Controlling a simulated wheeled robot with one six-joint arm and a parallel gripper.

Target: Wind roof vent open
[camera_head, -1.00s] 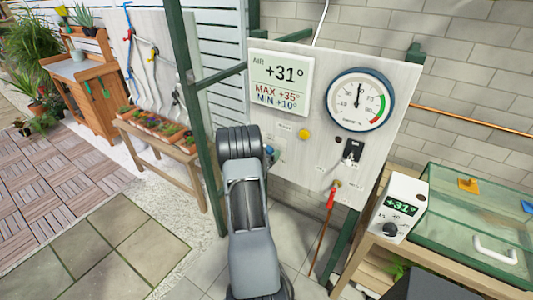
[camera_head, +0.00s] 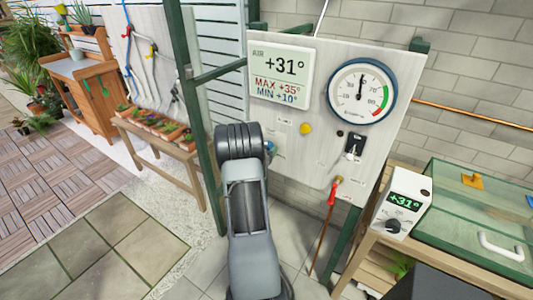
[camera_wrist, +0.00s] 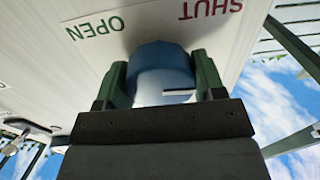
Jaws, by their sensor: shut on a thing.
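In the wrist view my gripper (camera_wrist: 160,75) has its two dark green fingers on either side of a rounded blue knob (camera_wrist: 160,55) with a pale front, shut on it. The knob sits against a white panel (camera_wrist: 100,60) that carries a green OPEN label (camera_wrist: 94,28) and a red SHUT label (camera_wrist: 210,8), both upside down in this view. In the head view my grey arm reaches up to the left part of the control board (camera_head: 310,125) and hides most of the gripper and knob. The roof vent is not recognisable in either view.
The board also holds an air display (camera_head: 281,76), a round dial (camera_head: 361,91), a yellow button (camera_head: 306,129) and a black switch (camera_head: 353,144). A green post (camera_head: 200,130) stands just left of my arm. A glass case (camera_head: 470,205) stands at right.

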